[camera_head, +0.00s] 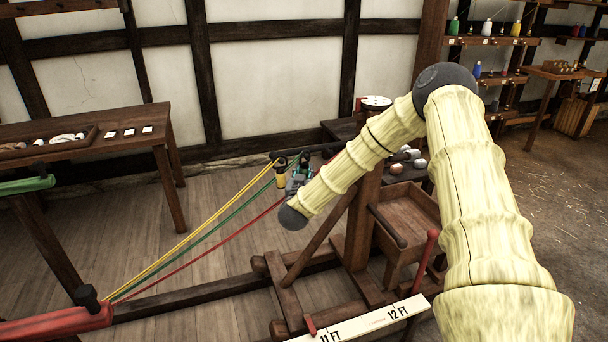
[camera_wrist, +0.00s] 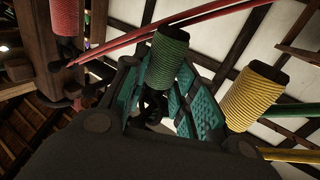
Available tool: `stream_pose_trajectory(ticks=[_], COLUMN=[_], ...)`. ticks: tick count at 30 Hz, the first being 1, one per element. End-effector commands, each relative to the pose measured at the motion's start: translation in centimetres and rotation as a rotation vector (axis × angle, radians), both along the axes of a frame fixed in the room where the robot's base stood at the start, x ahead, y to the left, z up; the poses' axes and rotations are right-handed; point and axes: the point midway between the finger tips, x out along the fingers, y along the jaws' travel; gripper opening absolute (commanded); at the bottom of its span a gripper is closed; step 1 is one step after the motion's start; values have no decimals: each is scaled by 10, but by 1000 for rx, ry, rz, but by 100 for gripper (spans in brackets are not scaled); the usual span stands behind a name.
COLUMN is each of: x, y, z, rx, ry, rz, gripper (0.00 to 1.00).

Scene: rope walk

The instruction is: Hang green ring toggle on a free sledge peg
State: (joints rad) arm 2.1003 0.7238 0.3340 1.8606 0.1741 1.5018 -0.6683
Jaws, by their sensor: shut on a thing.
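The green toggle (camera_wrist: 165,58), a cylinder wrapped in green cord with a dark end, stands between the teal pads of my gripper (camera_wrist: 160,78) in the wrist view. My gripper is shut on it. In the head view my gripper (camera_head: 298,181) is at the sledge's wooden post (camera_head: 362,225), mostly hidden by my arm. A yellow toggle (camera_wrist: 255,96) is to the right in the wrist view and also shows in the head view (camera_head: 281,173). A red toggle (camera_wrist: 67,16) is at upper left. I cannot tell which peg is free.
Yellow (camera_head: 205,222), green (camera_head: 195,240) and red (camera_head: 225,234) ropes run taut to the lower left. A wooden tray (camera_head: 408,212) is right of the post. A white scale board (camera_head: 365,321) lies in front. A side table (camera_head: 95,130) stands at left.

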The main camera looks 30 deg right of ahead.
Motion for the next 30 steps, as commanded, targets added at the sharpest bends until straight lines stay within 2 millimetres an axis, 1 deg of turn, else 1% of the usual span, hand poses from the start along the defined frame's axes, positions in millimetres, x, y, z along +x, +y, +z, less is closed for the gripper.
stream_pose_trajectory(ticks=[8, 9, 13, 24, 26, 30], x=[0, 0, 0, -2, -5, -18], y=[0, 0, 0, 2, 5, 17], z=[0, 0, 0, 0, 0, 0], rx=[0, 0, 0, 0, 0, 1], ry=[0, 0, 0, 0, 0, 1], rz=[0, 0, 0, 1, 1, 3], gripper=[4, 30, 53, 53, 53, 53])
